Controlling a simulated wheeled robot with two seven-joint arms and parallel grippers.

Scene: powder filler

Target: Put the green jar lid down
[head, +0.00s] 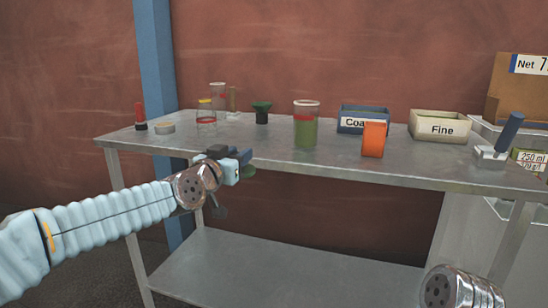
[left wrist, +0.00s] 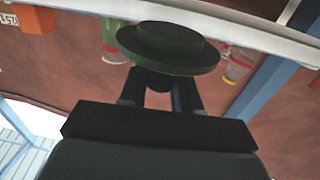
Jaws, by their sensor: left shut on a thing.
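The green jar lid (left wrist: 168,48) is a dark green disc with a raised round top, large in the left wrist view. My left gripper (left wrist: 158,90) is shut on its small knob between two dark fingers. In the head view my left gripper (head: 236,166) is at the table's front edge, left of middle. There the lid is small and mostly hard to make out. My right gripper is not in view; only part of my right arm shows at the bottom right.
On the metal table (head: 270,150) stand a jar of green powder (head: 305,132), a yellow-topped jar (head: 206,118), a dark green funnel-like thing (head: 262,112), an orange object (head: 374,140), a blue bin (head: 352,125) and a "Fine" bin (head: 440,128). The front middle top is clear.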

